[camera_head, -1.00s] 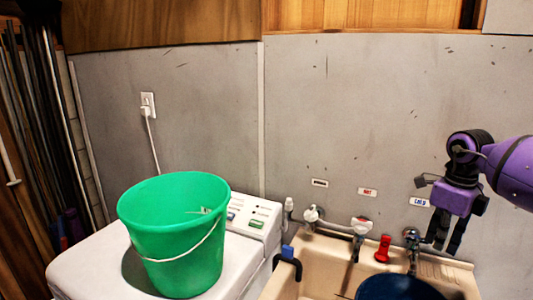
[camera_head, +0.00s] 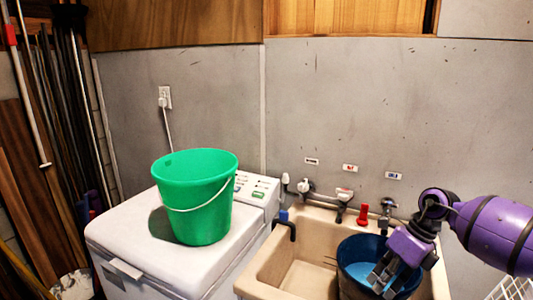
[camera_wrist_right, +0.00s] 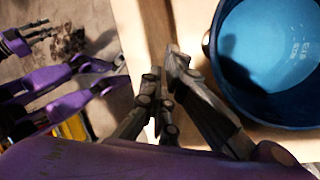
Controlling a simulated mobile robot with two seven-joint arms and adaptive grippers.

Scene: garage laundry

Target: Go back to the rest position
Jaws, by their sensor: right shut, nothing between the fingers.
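My right gripper (camera_head: 383,282) points down in front of the blue bucket in the head view, its dark fingers together and empty. In the right wrist view its fingers (camera_wrist_right: 168,72) are beside the blue bucket's rim, with nothing between them. My purple right arm comes in from the right edge. My left gripper is out of the head view. Purple parts with dark fingers (camera_wrist_right: 42,35), seemingly my left gripper, show at the left of the right wrist view, too unclear to tell open or shut.
The blue bucket (camera_head: 352,251) stands in the beige sink (camera_head: 262,265), under taps and a red handle (camera_head: 362,214). A green bucket (camera_head: 190,207) stands on the white washing machine (camera_head: 110,233). Poles (camera_head: 55,105) lean at the left. A white rack (camera_head: 512,288) shows at lower right.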

